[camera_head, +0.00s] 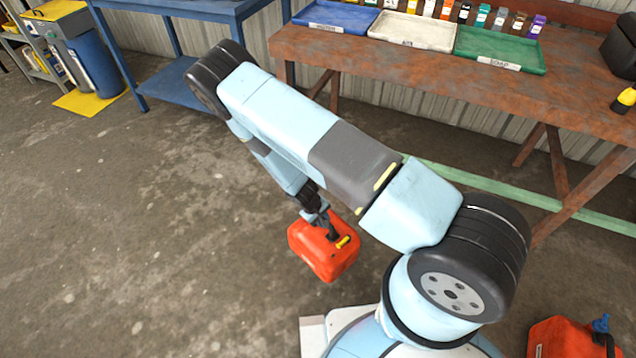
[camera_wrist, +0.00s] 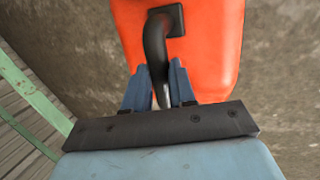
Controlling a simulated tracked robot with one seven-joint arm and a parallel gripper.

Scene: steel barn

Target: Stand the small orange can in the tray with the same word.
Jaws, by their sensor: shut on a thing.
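My gripper (camera_head: 322,214) is shut on the black handle of the small orange can (camera_head: 318,255), which hangs in front of my arm above the concrete floor. In the wrist view, the blue fingers (camera_wrist: 160,88) close around the curved handle, and the orange body (camera_wrist: 212,45) shows beyond them. No word on the can is readable. A blue tray (camera_head: 345,19), a white tray (camera_head: 413,31) and a green tray (camera_head: 510,52) lie side by side on the rusty bench. Their front labels are too small to read surely.
The rusty bench (camera_head: 400,62) has small bottles (camera_head: 482,15) behind the trays and a yellow-topped dark object (camera_head: 624,99) at right. Another orange-red can (camera_head: 552,338) stands at bottom right. A blue table (camera_head: 185,8) and a bin (camera_head: 95,65) stand at left. Left floor is clear.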

